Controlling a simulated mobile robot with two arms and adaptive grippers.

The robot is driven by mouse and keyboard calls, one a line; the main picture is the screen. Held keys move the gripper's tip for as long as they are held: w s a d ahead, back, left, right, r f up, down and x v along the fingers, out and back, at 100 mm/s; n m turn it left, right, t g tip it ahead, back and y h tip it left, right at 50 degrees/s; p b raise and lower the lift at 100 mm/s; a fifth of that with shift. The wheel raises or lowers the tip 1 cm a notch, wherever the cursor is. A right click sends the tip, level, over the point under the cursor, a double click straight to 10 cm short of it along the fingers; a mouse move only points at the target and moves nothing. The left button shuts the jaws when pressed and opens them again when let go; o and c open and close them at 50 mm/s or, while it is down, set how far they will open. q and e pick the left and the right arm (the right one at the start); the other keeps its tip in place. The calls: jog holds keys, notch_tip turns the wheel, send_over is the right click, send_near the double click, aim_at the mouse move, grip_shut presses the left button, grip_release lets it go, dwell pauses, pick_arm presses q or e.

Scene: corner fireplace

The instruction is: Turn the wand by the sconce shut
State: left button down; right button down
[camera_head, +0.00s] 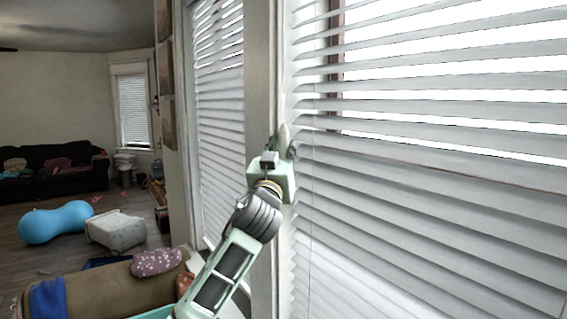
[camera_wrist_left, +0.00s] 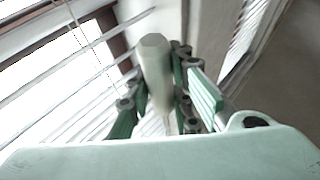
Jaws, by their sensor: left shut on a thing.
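The wand is a pale, faceted rod in the left wrist view (camera_wrist_left: 157,72), standing between the green fingers of my left gripper (camera_wrist_left: 165,108). My left gripper (camera_head: 284,150) is shut on it at the left edge of the near window, in the head view. The gripper and arm hide most of the wand there. The near blind (camera_head: 430,190) has white slats with bright gaps across its upper part; its lower slats look closer together. I cannot make out a sconce in either view. My right gripper is not in view.
A second blind (camera_head: 220,110) hangs left of the window post (camera_head: 262,80). Below my left arm is a brown seat with a spotted pillow (camera_head: 157,262). A blue peanut-shaped ball (camera_head: 55,222), a white pouf (camera_head: 115,230) and a dark sofa (camera_head: 60,170) stand farther left.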

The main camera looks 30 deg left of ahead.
pick_arm(q)
jog(key=n+g+y+b, duration=0.1)
jog(key=g+y+b, duration=0.1)
jog(key=y, duration=0.1)
jog(key=n+g+y+b, duration=0.4)
jog(key=y, duration=0.1)
jog(key=shift+d+f+y+b, duration=0.15)
jog(key=shift+f+y+b, duration=0.15)
jog(key=shift+r+n+g+y+b, duration=0.15)
jog(key=shift+n+g+y+b, duration=0.35)
jog(key=shift+n+g+y, duration=0.5)
jog(key=shift+r+n+g+y+b, duration=0.15)
jog(key=shift+n+g+y+b, duration=0.4)
jog(key=shift+g, duration=0.85)
jog(key=shift+r+n+g+y, duration=0.1)
jog(key=shift+n+g+y, duration=0.2)
jog(key=shift+n+y, duration=0.05)
jog(key=c, duration=1.6)
grip_release()
jog(key=shift+o, duration=0.2)
jog(key=v, duration=1.2)
